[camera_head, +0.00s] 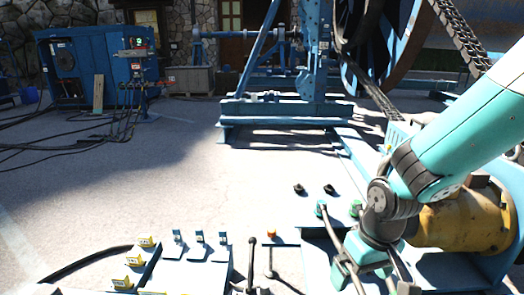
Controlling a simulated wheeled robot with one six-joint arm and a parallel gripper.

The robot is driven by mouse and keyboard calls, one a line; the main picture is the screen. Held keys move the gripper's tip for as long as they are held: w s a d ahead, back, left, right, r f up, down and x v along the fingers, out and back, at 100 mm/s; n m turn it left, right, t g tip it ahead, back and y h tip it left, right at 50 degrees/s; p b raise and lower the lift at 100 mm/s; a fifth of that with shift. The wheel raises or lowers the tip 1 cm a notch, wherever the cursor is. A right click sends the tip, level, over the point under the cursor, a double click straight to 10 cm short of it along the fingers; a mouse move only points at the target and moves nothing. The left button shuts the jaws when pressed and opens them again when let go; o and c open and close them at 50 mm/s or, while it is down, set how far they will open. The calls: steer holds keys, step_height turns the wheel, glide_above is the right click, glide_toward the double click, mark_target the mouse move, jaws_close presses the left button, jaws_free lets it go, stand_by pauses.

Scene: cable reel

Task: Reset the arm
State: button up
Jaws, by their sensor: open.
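My arm comes in from the right edge, teal with grey joints, and bends down at the wrist. My gripper (372,280) is at the lower right, pointing down, with its fingers apart. It is over or beside a blue panel (318,247) that carries levers. A dark lever (334,235) with a green base stands just left of it. I cannot tell whether the gripper touches a lever. Nothing shows clearly between the fingers, and their tips are near the bottom edge of the picture.
A yellow-brown motor (467,222) sits right behind the wrist. A light control panel (186,270) with small switches and yellow tags stands at the lower left. A large blue reel stand (285,108) and a blue cabinet (92,65) stand farther back. Open paved ground (200,170) lies between.

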steer(key=s+a+r+n+y, duration=0.3)
steer(key=s+r+n, duration=0.1)
steer(key=s+r, duration=1.2)
step_height(320, 180, up, 13)
steer(key=p, duration=1.3)
steer(key=shift+m+p, duration=0.3)
steer(key=shift+w, duration=0.1)
